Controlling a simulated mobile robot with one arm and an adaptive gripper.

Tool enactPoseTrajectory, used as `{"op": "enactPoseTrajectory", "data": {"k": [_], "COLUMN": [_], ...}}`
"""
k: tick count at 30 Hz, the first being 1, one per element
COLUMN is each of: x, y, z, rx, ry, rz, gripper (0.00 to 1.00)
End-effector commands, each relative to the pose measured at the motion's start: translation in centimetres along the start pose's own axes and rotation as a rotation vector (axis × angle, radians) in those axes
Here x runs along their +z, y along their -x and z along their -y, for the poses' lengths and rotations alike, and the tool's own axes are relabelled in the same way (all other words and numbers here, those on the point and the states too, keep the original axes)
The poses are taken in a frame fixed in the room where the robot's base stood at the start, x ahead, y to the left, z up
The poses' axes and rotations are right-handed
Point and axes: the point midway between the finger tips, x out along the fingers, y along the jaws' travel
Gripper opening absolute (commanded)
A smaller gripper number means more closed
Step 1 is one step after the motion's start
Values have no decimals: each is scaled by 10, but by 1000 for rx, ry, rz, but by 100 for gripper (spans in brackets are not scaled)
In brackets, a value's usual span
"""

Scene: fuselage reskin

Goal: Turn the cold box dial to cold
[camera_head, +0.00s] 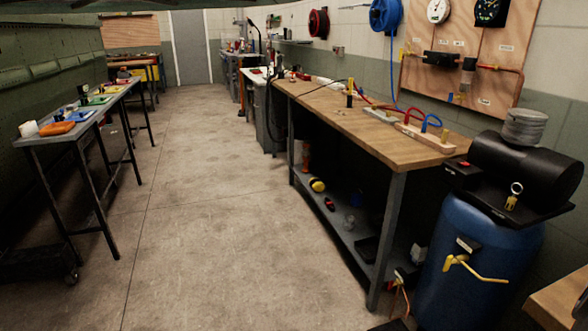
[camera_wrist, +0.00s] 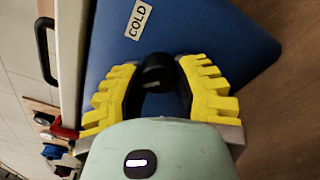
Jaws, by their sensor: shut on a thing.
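In the wrist view, the cold box (camera_wrist: 225,45) shows as a blue panel tilted in the picture. A pale label reading COLD (camera_wrist: 139,19) is on the panel near the top. The round black dial (camera_wrist: 156,72) sits on the blue panel below the label. My gripper (camera_wrist: 158,88) has yellow ribbed fingers on either side of the dial and is shut on it. The dial's pointer and any other markings cannot be made out. Neither my gripper nor the cold box is clear in the head view.
The wrist view shows a black handle (camera_wrist: 45,50) on a pale surface beside the blue panel. In the head view, a wooden-topped workbench (camera_head: 400,147) and a blue compressor tank (camera_head: 470,275) stand at right. A narrow table (camera_head: 95,112) stands at left. The floor between (camera_head: 215,230) is clear.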

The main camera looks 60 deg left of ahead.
Motion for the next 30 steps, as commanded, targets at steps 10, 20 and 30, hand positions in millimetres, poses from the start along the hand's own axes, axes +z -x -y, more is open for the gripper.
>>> {"op": "enactPoseTrajectory", "data": {"k": [10, 20, 30], "x": [-2, -3, -2], "y": [0, 0, 0], "z": [0, -1, -2], "rx": [1, 12, 22], "ry": [-78, -337, -662], "rz": [-1, 4, 12], "gripper": [0, 0, 0]}}
